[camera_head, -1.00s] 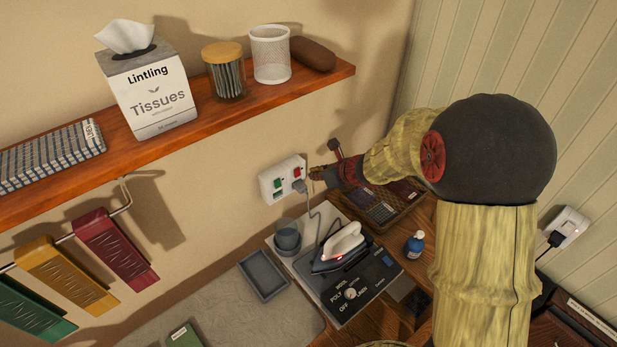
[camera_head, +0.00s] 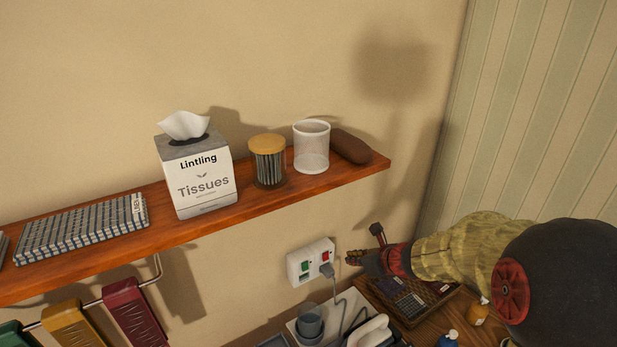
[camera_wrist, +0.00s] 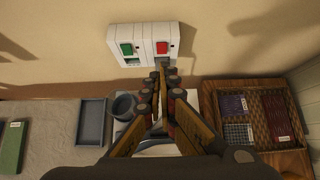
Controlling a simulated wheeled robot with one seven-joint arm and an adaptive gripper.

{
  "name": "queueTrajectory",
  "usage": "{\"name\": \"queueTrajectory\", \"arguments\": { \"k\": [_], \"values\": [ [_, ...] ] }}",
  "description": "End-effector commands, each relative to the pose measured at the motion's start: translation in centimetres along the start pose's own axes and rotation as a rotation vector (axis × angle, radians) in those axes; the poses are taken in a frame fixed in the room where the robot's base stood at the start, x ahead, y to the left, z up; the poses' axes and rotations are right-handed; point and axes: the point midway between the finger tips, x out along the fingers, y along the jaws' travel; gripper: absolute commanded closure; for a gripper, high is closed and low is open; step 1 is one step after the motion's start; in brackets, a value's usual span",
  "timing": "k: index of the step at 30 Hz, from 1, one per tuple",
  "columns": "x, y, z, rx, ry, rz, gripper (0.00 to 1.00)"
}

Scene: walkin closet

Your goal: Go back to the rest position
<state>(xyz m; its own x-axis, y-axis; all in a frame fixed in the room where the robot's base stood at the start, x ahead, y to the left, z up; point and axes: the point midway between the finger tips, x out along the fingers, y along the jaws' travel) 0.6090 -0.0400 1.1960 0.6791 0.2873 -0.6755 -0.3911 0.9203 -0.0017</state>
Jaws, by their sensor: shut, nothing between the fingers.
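My gripper (camera_head: 352,258) is shut and empty in front of the wall, just right of the white wall socket (camera_head: 311,262) with green and red switches. In the wrist view my gripper (camera_wrist: 165,72) has its fingertips together just below the socket (camera_wrist: 143,44). The fingertips overlap the socket's lower edge there; I cannot tell whether they touch it. A grey plug (camera_head: 327,270) sits in the socket below the red switch, with its cord hanging down.
Below are an iron (camera_head: 370,332), a grey cup (camera_head: 309,322) and a wicker tray (camera_wrist: 205,100). Hangers (camera_head: 135,308) hang at lower left.

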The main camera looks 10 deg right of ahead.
Motion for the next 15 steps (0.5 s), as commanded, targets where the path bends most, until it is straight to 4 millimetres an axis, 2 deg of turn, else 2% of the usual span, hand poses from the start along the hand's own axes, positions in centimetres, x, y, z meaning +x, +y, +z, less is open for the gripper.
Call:
{"name": "queueTrajectory", "arguments": {
  "k": [5,10,15],
  "values": [
    [0.0,0.6,0.0,-0.126,-0.003,0.023,1.0],
    [-0.8,4.6,-3.1,-0.528,0.045,0.165,1.0],
    [-4.5,9.1,-5.9,-1.037,0.063,0.328,1.0]
  ]
}}
